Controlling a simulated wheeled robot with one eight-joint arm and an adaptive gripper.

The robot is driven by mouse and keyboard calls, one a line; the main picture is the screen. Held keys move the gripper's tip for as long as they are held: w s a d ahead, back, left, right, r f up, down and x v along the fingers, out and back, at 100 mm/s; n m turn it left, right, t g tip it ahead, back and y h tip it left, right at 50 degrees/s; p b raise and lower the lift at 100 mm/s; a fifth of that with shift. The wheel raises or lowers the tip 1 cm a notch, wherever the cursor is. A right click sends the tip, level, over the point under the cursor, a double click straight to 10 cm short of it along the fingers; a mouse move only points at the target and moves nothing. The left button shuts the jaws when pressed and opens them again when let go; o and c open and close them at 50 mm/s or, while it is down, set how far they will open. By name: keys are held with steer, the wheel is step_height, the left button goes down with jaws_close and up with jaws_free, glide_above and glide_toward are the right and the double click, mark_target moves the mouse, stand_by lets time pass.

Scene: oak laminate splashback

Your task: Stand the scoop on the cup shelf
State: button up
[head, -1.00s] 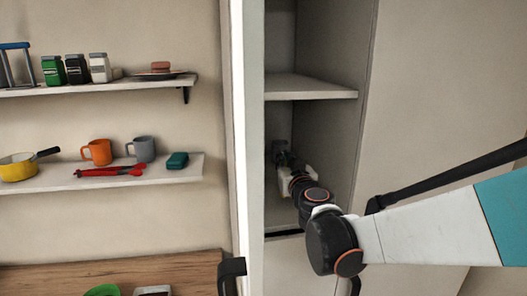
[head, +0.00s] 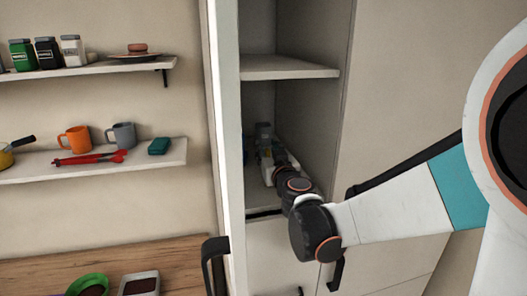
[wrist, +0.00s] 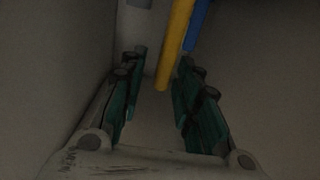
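The cup shelf (head: 100,168) is the lower wall shelf at left, with an orange mug (head: 74,139) and a grey mug (head: 122,135). I cannot identify the scoop for certain. In the wrist view a yellow bar (wrist: 175,45) stands beyond and between my fingertips, with a blue piece (wrist: 196,28) beside it. One of these may be the scoop. My gripper (wrist: 160,75) is open, its green-padded fingers apart, with nothing visibly clamped. In the head view my gripper (head: 263,135) is inside the tall cabinet, partly hidden by my arm.
The cabinet (head: 310,118) has an inner shelf (head: 288,68) above my gripper and a door edge (head: 222,130) at left. Red tongs (head: 90,158) and a teal block (head: 159,146) lie on the cup shelf, with little free room between. The upper shelf (head: 95,68) holds jars.

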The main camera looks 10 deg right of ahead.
steer(key=shift+r, duration=0.2)
steer(key=s, duration=1.2)
steer(key=s+a+f+n+g+y, duration=0.3)
steer(key=s+a+f+g+y, duration=0.15)
steer(key=s+a, duration=0.35)
steer(key=s+d+f+m+g+h, duration=0.1)
steer(key=s+d+f+g+h, duration=0.1)
steer(key=s, duration=0.5)
steer(key=s+d+f+m+g+h, duration=0.2)
steer(key=s+d+f+g, duration=0.2)
steer(key=s+d+f, duration=0.1)
steer(key=shift+s+d+f, duration=0.4)
steer(key=shift+s+d, duration=0.2)
steer(key=shift+s, duration=0.45)
steer(key=shift+g+h+b, duration=0.25)
steer(key=shift+b, duration=0.05)
